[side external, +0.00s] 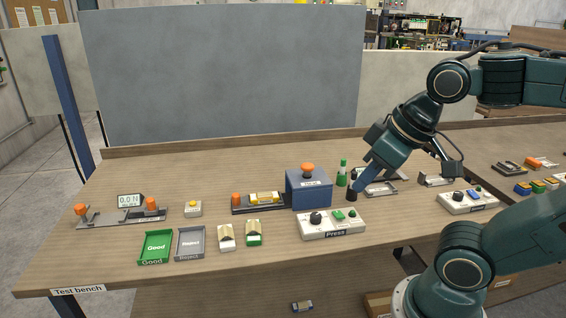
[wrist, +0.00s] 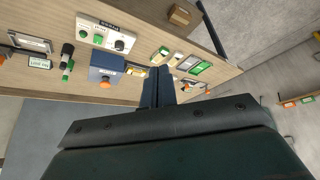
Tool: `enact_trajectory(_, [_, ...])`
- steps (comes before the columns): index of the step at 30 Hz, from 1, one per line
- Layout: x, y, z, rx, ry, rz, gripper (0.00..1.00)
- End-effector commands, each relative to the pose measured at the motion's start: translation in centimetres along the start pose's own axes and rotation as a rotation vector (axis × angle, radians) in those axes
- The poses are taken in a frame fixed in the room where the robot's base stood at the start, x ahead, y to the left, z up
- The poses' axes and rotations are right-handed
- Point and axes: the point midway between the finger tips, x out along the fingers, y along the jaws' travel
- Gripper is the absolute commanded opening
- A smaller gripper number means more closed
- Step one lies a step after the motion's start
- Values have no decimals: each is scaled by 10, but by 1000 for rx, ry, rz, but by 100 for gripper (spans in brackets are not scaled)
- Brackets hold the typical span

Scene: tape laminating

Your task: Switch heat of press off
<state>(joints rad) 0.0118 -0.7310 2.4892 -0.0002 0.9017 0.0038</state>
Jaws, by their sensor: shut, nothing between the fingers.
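The white control box labelled Press (side external: 332,232) lies on the bench in front of the blue press (side external: 309,190). It carries a black rotary knob (side external: 316,217) at its left and a green button (side external: 338,214) to the right. In the wrist view the box (wrist: 107,31) also shows its black knob (wrist: 119,45) and green button (wrist: 97,39). The knob's setting is too small to read. My gripper (side external: 361,183) is shut and empty, pointing down-left above the bench, right of the press and behind the box, apart from the knob. Its fingers (wrist: 158,72) also show in the wrist view.
A tape fixture (side external: 232,204) lies left of the press. Green Good (side external: 155,246) and grey Reject (side external: 190,243) trays lie front left. Bare wood lies behind the press.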

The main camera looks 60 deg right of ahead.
Motion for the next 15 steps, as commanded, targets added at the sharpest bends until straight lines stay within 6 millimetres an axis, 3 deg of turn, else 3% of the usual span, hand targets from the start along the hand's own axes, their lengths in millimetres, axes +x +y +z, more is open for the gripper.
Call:
enact_trajectory(5, [-1,-2,4,-16,10,-6,0])
enact_trajectory(10, [-1,-2,2,-11,6,-5,31])
enact_trajectory(15, [0,1,-6,15,-25,2,33])
